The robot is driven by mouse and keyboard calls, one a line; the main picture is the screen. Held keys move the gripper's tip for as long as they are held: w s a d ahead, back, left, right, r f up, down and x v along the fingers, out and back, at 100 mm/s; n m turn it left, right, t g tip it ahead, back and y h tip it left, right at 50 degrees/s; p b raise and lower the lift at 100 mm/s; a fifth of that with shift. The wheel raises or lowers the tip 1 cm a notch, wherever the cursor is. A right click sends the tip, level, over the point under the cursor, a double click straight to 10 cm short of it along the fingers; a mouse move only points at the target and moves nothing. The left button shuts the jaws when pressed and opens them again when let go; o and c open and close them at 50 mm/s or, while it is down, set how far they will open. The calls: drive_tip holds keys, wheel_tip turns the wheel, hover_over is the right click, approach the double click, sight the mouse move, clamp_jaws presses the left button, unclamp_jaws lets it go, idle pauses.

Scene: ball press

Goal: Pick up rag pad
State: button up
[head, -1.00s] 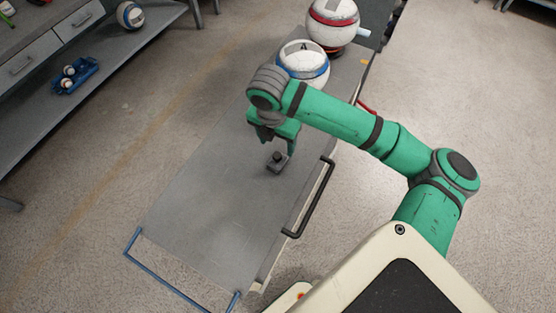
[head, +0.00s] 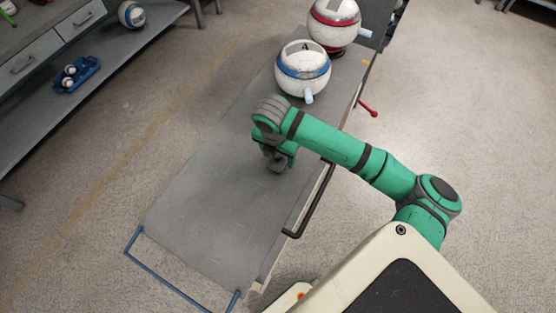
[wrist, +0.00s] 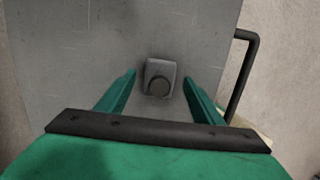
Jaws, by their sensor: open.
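The rag pad (wrist: 160,76) is a small grey block with a round dark knob on top. It lies on the grey cart top (head: 205,205). In the wrist view it sits between and slightly beyond the two green fingers of my gripper (wrist: 160,85), with a gap on each side. My gripper is open and empty. In the head view my gripper (head: 277,165) is low over the cart top and mostly hides the pad; only a dark bit shows beneath it.
A white ball device with a blue band (head: 302,68) and one with a red band (head: 335,22) stand at the cart's far end. A black handle (head: 318,207) runs along the right edge. A blue rail (head: 180,280) bounds the near end. The cart's near half is clear.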

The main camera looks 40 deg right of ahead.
sight(280, 155)
drive_tip(key=c, duration=1.2)
drive_tip(key=shift+r, duration=0.15)
drive_tip(key=shift+r, duration=0.2)
drive_tip(key=r, duration=0.3)
drive_tip(key=shift+s+r, duration=0.2)
drive_tip(key=shift+s, duration=0.1)
drive_tip(key=s+r, duration=0.3)
drive_tip(key=s, duration=0.1)
drive_tip(key=s+a+r, duration=0.1)
drive_tip(key=s+r, duration=0.2)
drive_tip(key=s, duration=0.1)
drive_tip(key=s+a+r, duration=0.1)
drive_tip(key=s+r, duration=0.2)
drive_tip(key=s, duration=0.2)
drive_tip(key=shift+s+a, duration=0.1)
drive_tip(key=shift+a, duration=0.1)
